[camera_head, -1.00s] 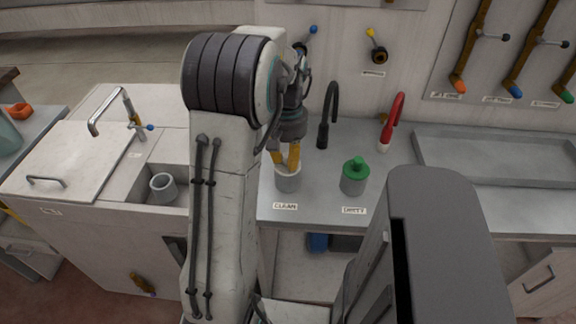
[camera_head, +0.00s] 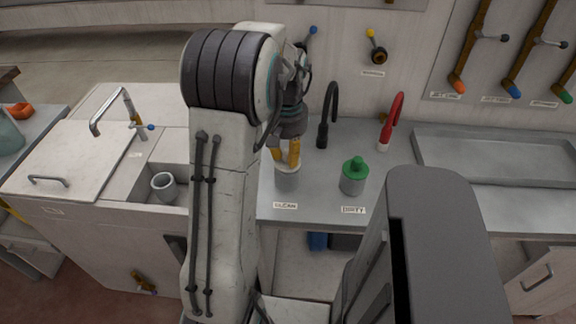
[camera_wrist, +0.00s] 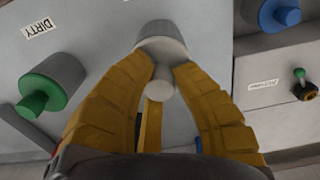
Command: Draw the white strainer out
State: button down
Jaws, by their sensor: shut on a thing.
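The white strainer shows in the wrist view as a pale round knob (camera_wrist: 161,90) with a wider white part behind it, at the mouth of a grey cup (camera_wrist: 160,28). My gripper's yellow fingers (camera_wrist: 165,72) are closed on either side of it. In the head view my gripper (camera_head: 286,158) points down over the grey cup (camera_head: 288,183), which stands behind the CLEAN label. A white band of the strainer (camera_head: 288,167) shows at the cup's top, beneath the fingers. How much of the strainer is still inside the cup is hidden.
A grey cup with a green strainer (camera_head: 354,178) stands right of it by the DIRTY label. A black tap (camera_head: 328,115) and a red tap (camera_head: 391,122) rise behind. A shallow grey tray (camera_head: 490,155) lies right. A grey cup (camera_head: 164,186) sits in the basin left.

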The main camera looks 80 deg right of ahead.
jog(key=shift+r+p, duration=3)
jog(key=shift+r, duration=0.65)
notch_tip(320, 180, up, 4)
jog(key=p, duration=0.3)
